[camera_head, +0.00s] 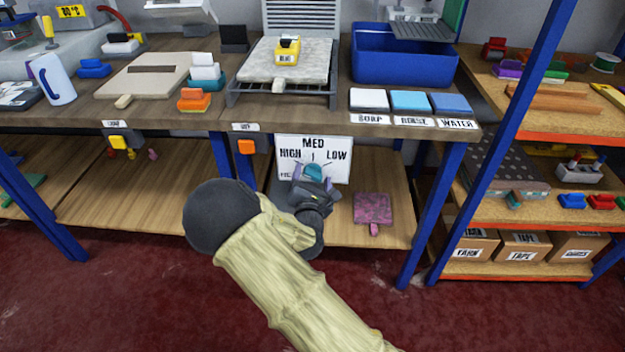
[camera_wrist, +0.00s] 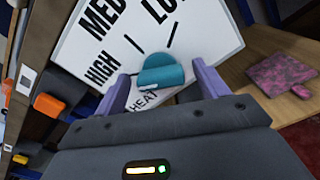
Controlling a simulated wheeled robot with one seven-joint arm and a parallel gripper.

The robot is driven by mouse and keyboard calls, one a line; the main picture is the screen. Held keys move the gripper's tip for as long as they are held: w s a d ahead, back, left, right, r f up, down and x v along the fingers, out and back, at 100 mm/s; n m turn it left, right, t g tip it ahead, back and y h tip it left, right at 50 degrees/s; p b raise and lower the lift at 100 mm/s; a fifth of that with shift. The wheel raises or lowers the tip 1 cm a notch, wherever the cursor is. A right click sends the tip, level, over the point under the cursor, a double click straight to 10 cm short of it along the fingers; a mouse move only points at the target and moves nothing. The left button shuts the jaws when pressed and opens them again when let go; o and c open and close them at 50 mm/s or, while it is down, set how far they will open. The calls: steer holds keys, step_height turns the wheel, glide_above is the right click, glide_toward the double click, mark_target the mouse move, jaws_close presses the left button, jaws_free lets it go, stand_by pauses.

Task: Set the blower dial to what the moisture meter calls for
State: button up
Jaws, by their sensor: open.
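The blower dial is a teal knob (camera_head: 313,171) on a white panel (camera_head: 340,160) marked HIGH, MED and LOW, below the bench top. In the wrist view the knob (camera_wrist: 161,72) lies between the two purple fingers of my gripper (camera_wrist: 160,84). My gripper (camera_head: 313,182) is open, with a finger on either side of the knob; I cannot tell whether they touch it. Where the knob points is not clear. A yellow meter (camera_head: 287,50), likely the moisture meter, sits on a pale slab on the bench; its display is too small to read.
An orange switch (camera_head: 247,147) hangs under the bench edge left of the panel. A pink patterned paddle (camera_head: 373,207) lies on the lower shelf to the right. A blue tub (camera_head: 405,65) stands on the bench. Blue posts (camera_head: 432,205) flank the lower shelf on the right.

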steer(key=c, duration=1)
